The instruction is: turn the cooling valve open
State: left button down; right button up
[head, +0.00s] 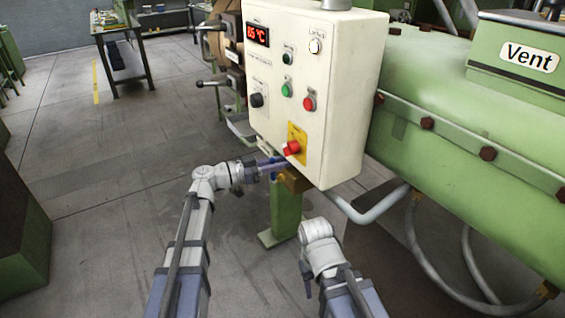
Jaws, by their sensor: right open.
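The cooling valve has a brass-coloured body (293,183) under the lower edge of the cream control box. A small blue part (274,161), which looks like its handle, lies just left of the brass. My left gripper (266,168) reaches in from the left and is at or very close to the blue part. Its fingers are small and dark, and contact cannot be told. My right gripper (318,229) is lower, in front of the machine and apart from the valve. It is open, with its fingertips mostly hidden by my wrist.
The control box (350,95) carries a display reading 85 °C, buttons and a red knob (292,148) above the valve. A green barrel marked Vent (450,110) fills the right side. A grey bent pipe (375,208) runs below the box.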

dwell(0.9)
pick_arm(q)
jog(key=shift+s+d+f+m+y+p, duration=0.15)
jog(key=shift+s+d+m, duration=0.15)
jog(key=shift+m, duration=0.4)
jog(key=shift+s+d+f+m+y+p, duration=0.15)
jog(key=shift+s+m, duration=0.2)
jog(key=shift+m, duration=0.35)
jog(key=shift+s+d+f+m+y+p, duration=0.15)
jog(key=shift+s+d+m, duration=0.15)
jog(key=shift+m, duration=0.4)
jog(key=shift+r, duration=0.1)
jog(key=c, duration=0.8)
grip_release()
jog(key=shift+a, duration=0.1)
jog(key=v, duration=0.7)
jog(key=shift+a, duration=0.35)
jog(key=shift+s+r, duration=0.1)
jog(key=shift+c, duration=0.3)
